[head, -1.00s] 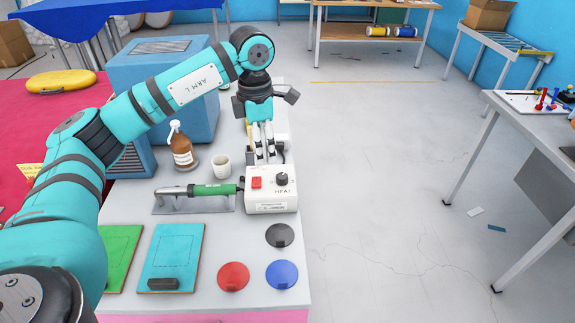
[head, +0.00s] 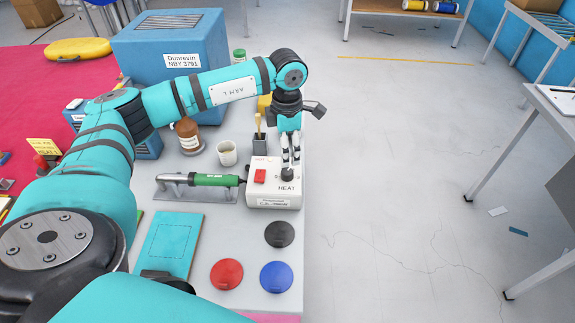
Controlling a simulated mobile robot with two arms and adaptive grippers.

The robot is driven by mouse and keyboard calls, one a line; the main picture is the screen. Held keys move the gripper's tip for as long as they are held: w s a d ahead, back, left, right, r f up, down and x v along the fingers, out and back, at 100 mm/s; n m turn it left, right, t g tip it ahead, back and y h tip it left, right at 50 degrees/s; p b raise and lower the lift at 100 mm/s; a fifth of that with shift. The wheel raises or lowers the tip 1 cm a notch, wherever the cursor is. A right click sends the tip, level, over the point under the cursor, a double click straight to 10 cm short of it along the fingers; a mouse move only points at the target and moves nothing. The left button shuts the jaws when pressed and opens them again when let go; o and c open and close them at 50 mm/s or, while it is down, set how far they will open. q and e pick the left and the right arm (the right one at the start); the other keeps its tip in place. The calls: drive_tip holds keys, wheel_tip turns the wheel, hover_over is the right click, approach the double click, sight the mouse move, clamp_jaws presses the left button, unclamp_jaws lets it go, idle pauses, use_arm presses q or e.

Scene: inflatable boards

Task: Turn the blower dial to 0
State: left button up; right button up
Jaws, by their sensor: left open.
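The blower (head: 272,183) is a white box on the workbench with a red switch (head: 260,176), a black dial (head: 288,174) and the label HEAT below the dial. A green-handled hot-air tool (head: 215,180) lies to its left on a grey stand. My left gripper (head: 290,162) points down with its open fingertips right at the dial, seeming to be on either side of it. Whether the fingers touch the dial cannot be told. The fingers hide part of the dial markings, so its setting cannot be read. My right gripper is not in view.
A white cup (head: 227,153), a brown bottle (head: 189,137) and a dark holder with a brush (head: 260,142) stand behind the blower. Black (head: 279,234), red (head: 226,274) and blue (head: 276,277) discs lie in front. Open floor is to the right.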

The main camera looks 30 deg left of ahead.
sight(287, 171)
use_arm(q)
wheel_tip(287, 171, down, 7)
drive_tip(key=shift+f+p, duration=0.1)
drive_tip(key=shift+p, duration=0.55)
drive_tip(key=shift+f, duration=0.35)
drive_tip(key=c, duration=1.1)
drive_tip(key=shift+c, duration=0.2)
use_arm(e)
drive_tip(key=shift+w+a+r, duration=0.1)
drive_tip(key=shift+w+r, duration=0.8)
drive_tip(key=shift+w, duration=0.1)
